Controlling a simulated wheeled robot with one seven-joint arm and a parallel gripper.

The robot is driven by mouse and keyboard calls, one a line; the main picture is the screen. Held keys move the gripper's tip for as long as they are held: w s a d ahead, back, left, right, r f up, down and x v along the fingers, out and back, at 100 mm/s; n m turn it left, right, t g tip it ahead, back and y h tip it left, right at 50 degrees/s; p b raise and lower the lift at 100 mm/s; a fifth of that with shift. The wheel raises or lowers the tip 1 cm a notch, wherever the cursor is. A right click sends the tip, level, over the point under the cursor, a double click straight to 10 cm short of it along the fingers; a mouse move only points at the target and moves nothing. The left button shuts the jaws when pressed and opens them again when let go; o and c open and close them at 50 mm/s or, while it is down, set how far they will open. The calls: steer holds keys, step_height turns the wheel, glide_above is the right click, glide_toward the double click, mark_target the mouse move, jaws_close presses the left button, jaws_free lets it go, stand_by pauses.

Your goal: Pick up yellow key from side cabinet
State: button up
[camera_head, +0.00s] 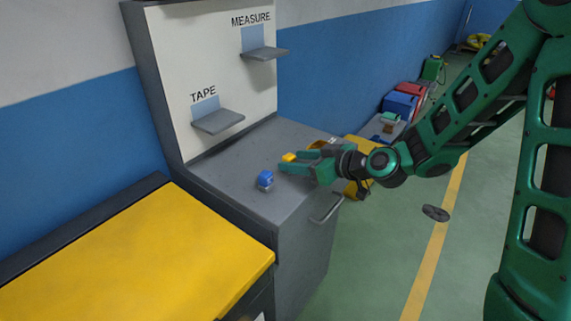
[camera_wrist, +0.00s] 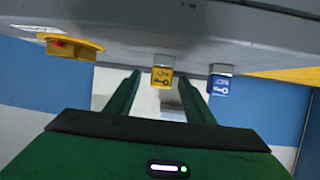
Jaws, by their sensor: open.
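The yellow key (camera_head: 288,157) is on the grey side cabinet top (camera_head: 240,165), at my fingertips in the head view. In the wrist view the yellow key block (camera_wrist: 162,77), with a key mark and a grey end, shows between my two fingers. My gripper (camera_head: 286,162) is open and reaches in from the right, low over the cabinet top. In the wrist view its fingers (camera_wrist: 159,78) lie one on each side of the key. I cannot tell whether either finger touches it.
A similar blue key (camera_head: 265,178) sits nearby, beside the right finger in the wrist view (camera_wrist: 219,84). A yellow tape measure (camera_wrist: 70,46) lies on the other side. A white back panel (camera_head: 220,60) with two small shelves rises behind. A yellow-topped cabinet (camera_head: 130,255) stands at left.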

steer(key=shift+x, duration=3.45)
steer(key=shift+a+r, duration=0.1)
steer(key=shift+r, duration=0.1)
steer(key=c, duration=1.1)
